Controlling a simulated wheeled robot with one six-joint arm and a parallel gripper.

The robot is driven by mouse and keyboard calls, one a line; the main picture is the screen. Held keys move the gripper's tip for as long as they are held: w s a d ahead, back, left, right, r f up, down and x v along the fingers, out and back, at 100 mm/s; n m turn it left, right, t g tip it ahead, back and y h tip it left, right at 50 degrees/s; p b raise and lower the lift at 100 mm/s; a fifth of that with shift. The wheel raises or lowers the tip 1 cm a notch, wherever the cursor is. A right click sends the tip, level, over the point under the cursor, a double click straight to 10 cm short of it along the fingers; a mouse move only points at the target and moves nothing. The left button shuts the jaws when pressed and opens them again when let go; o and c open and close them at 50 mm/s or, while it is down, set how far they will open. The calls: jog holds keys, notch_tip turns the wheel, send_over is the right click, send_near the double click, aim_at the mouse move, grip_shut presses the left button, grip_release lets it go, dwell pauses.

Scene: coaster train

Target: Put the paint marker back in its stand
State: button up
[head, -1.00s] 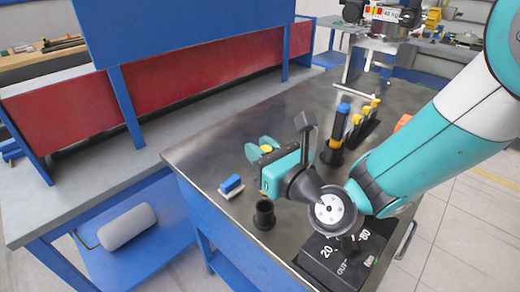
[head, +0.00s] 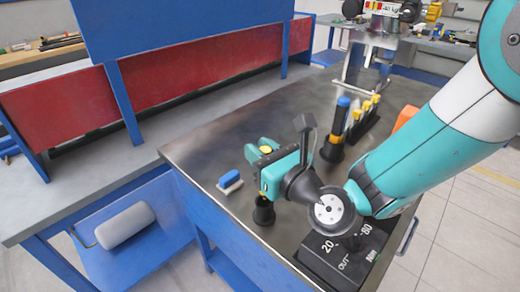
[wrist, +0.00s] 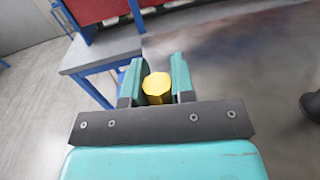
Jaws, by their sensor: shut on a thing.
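The paint marker shows as a yellow hexagonal cap (wrist: 157,88) between the two teal fingers in the wrist view. My gripper (head: 262,152) is shut on the marker, directly above a small black cup-shaped stand (head: 264,212) on the metal table. The hand covers the stand's rim. I cannot tell whether the marker's lower end is inside the stand.
A blue-and-white brush (head: 230,182) lies left of the stand. A black box with white numbers (head: 345,258) sits at front right. Behind stand a black holder with a blue-topped tool (head: 338,125) and a rack of yellow-topped items (head: 366,118). The table's left edge is close.

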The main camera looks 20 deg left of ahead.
jog(key=shift+f+b, duration=2.1)
jog(key=shift+f, duration=0.45)
jog(key=o, duration=0.9)
jog(key=shift+s, duration=0.1)
